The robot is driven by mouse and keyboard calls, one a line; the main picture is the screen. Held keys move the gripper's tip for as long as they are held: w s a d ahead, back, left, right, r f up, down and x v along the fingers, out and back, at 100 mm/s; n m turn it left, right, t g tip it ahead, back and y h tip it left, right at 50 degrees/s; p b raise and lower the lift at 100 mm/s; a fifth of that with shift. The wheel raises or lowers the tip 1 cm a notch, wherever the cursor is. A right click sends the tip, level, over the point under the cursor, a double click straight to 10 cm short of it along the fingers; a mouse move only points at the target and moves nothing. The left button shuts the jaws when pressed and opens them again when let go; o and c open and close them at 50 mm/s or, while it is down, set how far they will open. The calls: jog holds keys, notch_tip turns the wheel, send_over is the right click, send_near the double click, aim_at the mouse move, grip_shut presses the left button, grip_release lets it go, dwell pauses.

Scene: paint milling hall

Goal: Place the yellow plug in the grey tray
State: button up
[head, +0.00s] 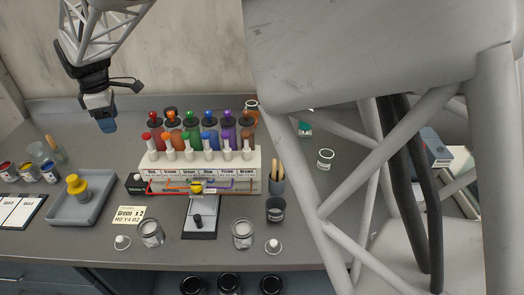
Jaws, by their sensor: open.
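A rack (155,180) of coloured plugs and bottles stands mid-bench. A scale (201,228), a note (129,215) and several jars lie in front. Paint pots (28,172) and a clipboard (18,210) flank the tray's left.

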jog(key=s+d+r+m, duration=0.2)
jog(key=d+m, duration=0.2)
jog(key=d, duration=0.8)
jog(key=s+d+r+m+t, duration=0.1)
jog(key=d+r+m, duration=0.2)
jog(key=d, duration=0.9)
jog(key=s+d+r+m, duration=0.2)
jog(key=d+m, duration=0.2)
jog(key=d, duration=0.8)
jog(key=s+d+f+m, duration=0.2)
jog(key=s+d+m, duration=0.1)
jog(key=s+d, duration=0.4)
jog(key=s+d+f+m+t, duration=0.1)
jog(key=s+d+f+m, duration=0.1)
jog(key=s+d+m, duration=0.2)
jog(key=s+d+f+m, duration=0.2)
jog(key=s+d+m, duration=0.2)
jog(key=s+d, duration=0.7)
jog(key=shift+d, duration=0.2)
